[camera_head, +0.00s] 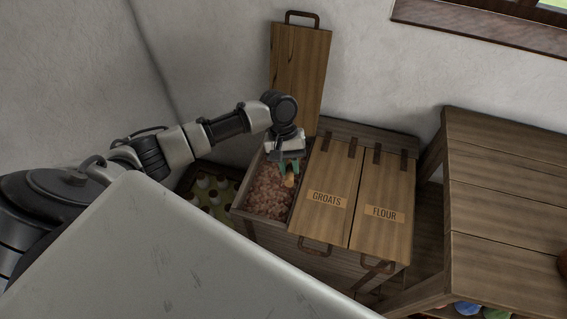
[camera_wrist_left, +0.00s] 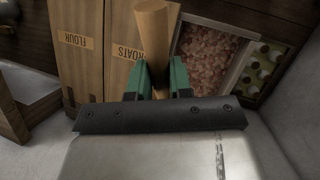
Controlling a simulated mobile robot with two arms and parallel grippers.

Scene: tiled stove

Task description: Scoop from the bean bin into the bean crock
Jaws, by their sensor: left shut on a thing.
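The bean bin (camera_head: 268,193) is the left compartment of a wooden chest, with its lid (camera_head: 298,75) raised against the wall. Reddish-brown beans (camera_wrist_left: 207,50) fill it and also show in the left wrist view. My left gripper (camera_head: 290,167) is over the bin's right side, pointing down. It is shut on a wooden handle (camera_wrist_left: 155,35), which lies between its green fingers in the left wrist view. The handle also shows below the fingers in the head view (camera_head: 290,181). The scoop's bowl is not visible. I see no bean crock. My right gripper is not in view.
Shut lids marked GROATS (camera_head: 326,200) and FLOUR (camera_head: 384,213) lie right of the open bin. A crate of bottles (camera_head: 212,194) stands left of the chest. A wooden table (camera_head: 505,185) stands at the right. A pale surface blocks the lower left.

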